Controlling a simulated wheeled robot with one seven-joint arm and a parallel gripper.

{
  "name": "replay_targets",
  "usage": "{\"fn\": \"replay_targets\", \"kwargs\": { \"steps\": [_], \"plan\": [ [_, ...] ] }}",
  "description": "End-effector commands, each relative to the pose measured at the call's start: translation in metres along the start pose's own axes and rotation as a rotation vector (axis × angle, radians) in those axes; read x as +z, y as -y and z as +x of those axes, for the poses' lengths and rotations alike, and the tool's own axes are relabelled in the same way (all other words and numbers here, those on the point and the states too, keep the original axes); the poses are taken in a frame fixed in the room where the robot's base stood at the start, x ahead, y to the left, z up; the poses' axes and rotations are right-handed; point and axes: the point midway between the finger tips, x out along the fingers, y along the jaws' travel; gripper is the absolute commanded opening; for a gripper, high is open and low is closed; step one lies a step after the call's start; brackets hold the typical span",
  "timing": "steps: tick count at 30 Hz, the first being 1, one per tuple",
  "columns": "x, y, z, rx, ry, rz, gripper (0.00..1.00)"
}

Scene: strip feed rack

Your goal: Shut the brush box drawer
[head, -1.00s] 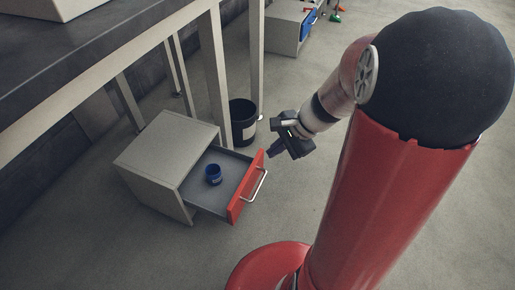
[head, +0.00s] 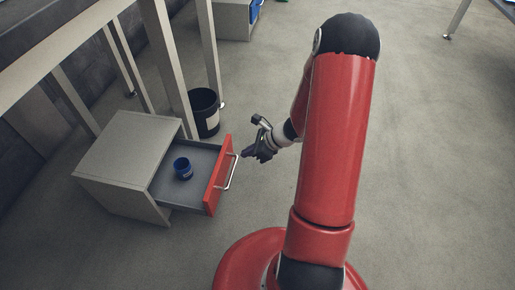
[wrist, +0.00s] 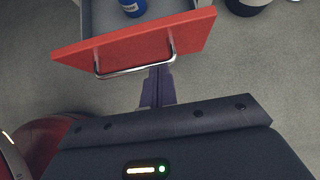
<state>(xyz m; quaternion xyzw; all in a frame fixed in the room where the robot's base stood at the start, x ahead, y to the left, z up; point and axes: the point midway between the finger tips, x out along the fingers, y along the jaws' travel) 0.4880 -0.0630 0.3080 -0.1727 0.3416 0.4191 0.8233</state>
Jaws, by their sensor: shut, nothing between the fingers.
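The brush box is a low grey cabinet (head: 125,150) on the floor. Its drawer, with a red front (head: 218,176) and a silver bar handle (head: 231,171), stands open to the right. A blue jar (head: 183,168) sits inside the drawer; it also shows in part at the top of the wrist view (wrist: 132,7). My gripper (head: 247,155) is shut and empty, just outside the red front near the handle. In the wrist view its fingers (wrist: 157,82) point at the red front, by the handle (wrist: 135,68). I cannot tell if they touch it.
A black bin (head: 204,113) stands behind the drawer, beside the pale legs of a table (head: 165,60). Another grey cabinet (head: 236,20) with something blue is at the top. The floor to the right is clear.

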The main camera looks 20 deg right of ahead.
Motion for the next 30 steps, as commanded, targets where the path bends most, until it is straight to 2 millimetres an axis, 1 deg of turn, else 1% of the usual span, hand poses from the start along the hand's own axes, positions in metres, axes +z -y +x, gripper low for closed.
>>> {"fn": "replay_targets", "kwargs": {
  "steps": [1,3,6,9,15,26,30],
  "plan": [
    [-0.002,-0.001,0.013,0.004,0.001,-0.001,0.00],
    [-0.002,-0.001,0.026,0.003,0.000,-0.001,0.00],
    [0.014,-0.001,0.035,0.002,0.001,-0.005,0.00],
    [0.022,0.000,0.042,0.000,0.000,-0.003,0.00],
    [0.029,0.000,0.049,0.000,0.000,-0.003,0.00],
    [0.029,0.000,0.050,0.000,0.000,-0.003,0.00],
    [0.035,0.000,0.056,0.001,0.000,-0.005,0.00]
  ]
}}
